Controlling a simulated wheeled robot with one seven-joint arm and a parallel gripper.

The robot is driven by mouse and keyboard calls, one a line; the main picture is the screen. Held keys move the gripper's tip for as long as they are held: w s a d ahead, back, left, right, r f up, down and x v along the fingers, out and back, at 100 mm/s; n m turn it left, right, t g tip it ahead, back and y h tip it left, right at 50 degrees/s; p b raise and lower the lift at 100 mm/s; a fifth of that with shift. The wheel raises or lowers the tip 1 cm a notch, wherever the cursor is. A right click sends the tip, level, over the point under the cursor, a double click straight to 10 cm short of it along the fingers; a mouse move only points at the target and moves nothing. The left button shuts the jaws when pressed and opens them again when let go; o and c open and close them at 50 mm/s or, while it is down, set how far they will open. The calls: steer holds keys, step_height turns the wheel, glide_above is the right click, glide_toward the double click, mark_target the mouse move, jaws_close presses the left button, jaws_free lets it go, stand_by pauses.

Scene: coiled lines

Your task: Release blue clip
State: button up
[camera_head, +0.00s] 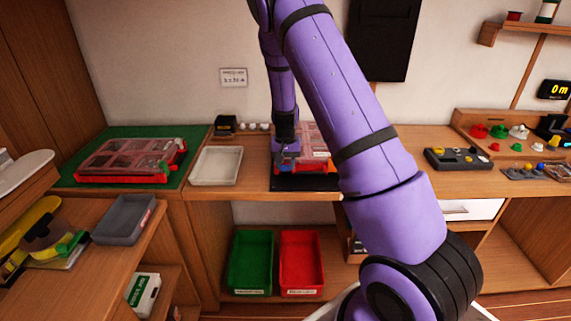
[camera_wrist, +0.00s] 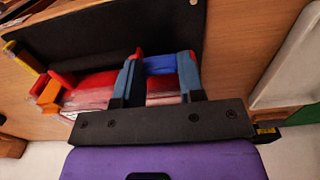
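A case with a clear lid and red body (camera_wrist: 92,92) lies on a black mat (camera_wrist: 110,35); the case also shows in the head view (camera_head: 318,140), partly behind my arm. The blue clip (camera_wrist: 160,65) is at the case's edge in the wrist view. My gripper (camera_wrist: 158,70) has its two fingers apart, one on each side of the blue clip. Whether the fingers touch it is not clear. In the head view my gripper (camera_head: 287,153) is low over the case's left part, and the clip is hard to make out there.
An orange clip (camera_wrist: 49,92) and red pieces show at the case's side. A white tray (camera_head: 216,165) stands left of the mat. Another red case (camera_head: 130,160) lies on a green mat farther left. Green (camera_head: 250,262) and red (camera_head: 301,263) bins sit below the bench.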

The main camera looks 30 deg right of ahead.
steer(key=shift+s+a+f+t+h, duration=0.2)
steer(key=shift+t+h, duration=0.1)
steer(key=shift+t, duration=0.15)
steer(key=shift+s+a+f+t+h, duration=0.1)
steer(key=shift+s+t+h, duration=0.15)
steer(key=shift+t, duration=0.2)
steer(key=o, duration=0.9)
steer(key=shift+o, duration=0.2)
steer(key=shift+r, duration=0.1)
step_height(320, 180, up, 10)
steer(key=s+a, duration=0.1)
steer(key=shift+s+r, duration=0.2)
steer(key=shift+s, duration=0.2)
steer(key=shift+a, duration=0.1)
